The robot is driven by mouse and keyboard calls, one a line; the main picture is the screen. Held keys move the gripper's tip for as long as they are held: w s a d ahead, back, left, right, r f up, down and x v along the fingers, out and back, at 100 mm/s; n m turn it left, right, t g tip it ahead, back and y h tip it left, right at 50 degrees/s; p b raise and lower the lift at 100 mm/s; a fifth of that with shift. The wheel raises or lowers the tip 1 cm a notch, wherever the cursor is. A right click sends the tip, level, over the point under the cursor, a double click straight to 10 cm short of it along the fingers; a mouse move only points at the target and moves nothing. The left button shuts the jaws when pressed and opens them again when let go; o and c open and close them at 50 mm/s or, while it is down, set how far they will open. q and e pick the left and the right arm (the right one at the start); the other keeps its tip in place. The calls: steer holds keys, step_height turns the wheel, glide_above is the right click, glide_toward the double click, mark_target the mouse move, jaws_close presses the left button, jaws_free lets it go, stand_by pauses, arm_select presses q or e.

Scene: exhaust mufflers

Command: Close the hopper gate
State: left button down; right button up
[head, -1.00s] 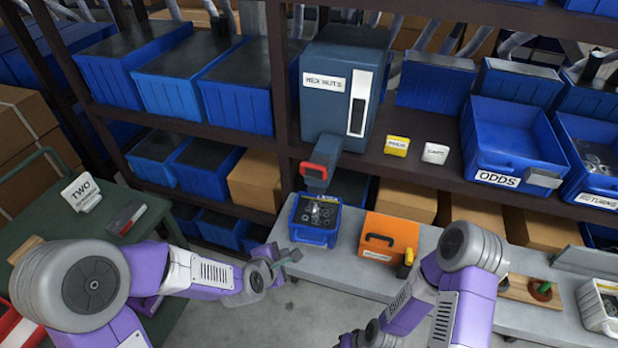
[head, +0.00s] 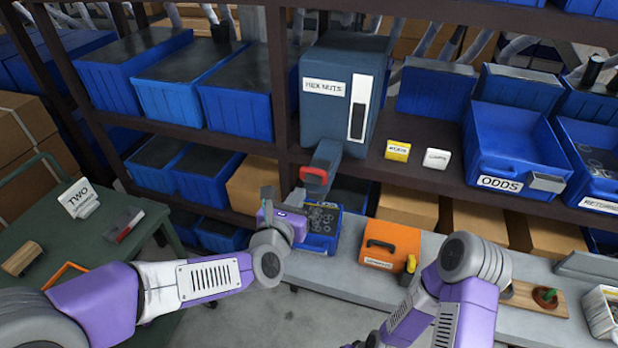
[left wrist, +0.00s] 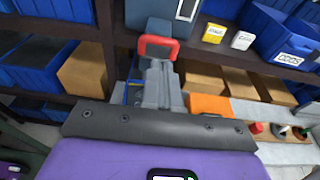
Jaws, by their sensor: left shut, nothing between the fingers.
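The hopper (head: 325,110) is a dark blue-grey box labelled HEX NUTS on the shelf. Its chute (head: 325,155) slopes down at the front and has a red gate handle (head: 314,173) at its mouth. The handle also shows in the left wrist view (left wrist: 173,47), just beyond my fingers.
A blue bin (head: 322,243) with nuts stands below the chute, partly behind my left gripper. An orange case (head: 400,240) sits beside it on the grey bench. Yellow (head: 398,150) and white (head: 437,159) cards and an ODDS bin (head: 500,160) are right of the hopper.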

mark_target(313, 172)
arm_select(q)
steer(key=x, duration=0.8)
steer(key=shift+w+d+p, duration=0.15)
steer(key=shift+w+p, duration=0.15)
steer(key=shift+p, duration=0.1)
arm_select(e)
steer(key=shift+r, duration=0.45)
